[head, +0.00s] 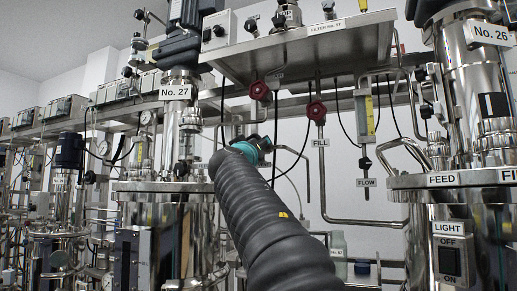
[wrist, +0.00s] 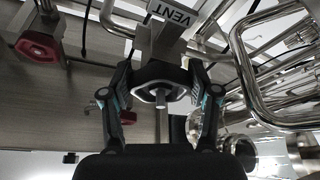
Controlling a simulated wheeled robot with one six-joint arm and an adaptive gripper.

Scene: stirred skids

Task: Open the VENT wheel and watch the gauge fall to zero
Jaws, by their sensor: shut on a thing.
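The VENT wheel (wrist: 160,72) is a dark handwheel with a pale ring and a spindle end at its middle. It shows in the wrist view, just below the white VENT label (wrist: 182,12). My gripper (wrist: 163,99) has one finger on each side of the wheel and is shut on it. In the head view my dark arm and the teal part of my gripper hide the wheel. A round gauge (head: 146,118) shows left of the No. 27 sign, and another gauge (head: 103,148) is further left. I cannot tell which belongs to the VENT line, and neither can be read.
Two red handwheels, an upper one (head: 259,90) and a FILL one (head: 316,110), hang beside my arm. A red wheel (wrist: 38,47) is close left in the wrist view. Bent steel pipes (wrist: 262,85) crowd the right. Steel vessels stand on both sides.

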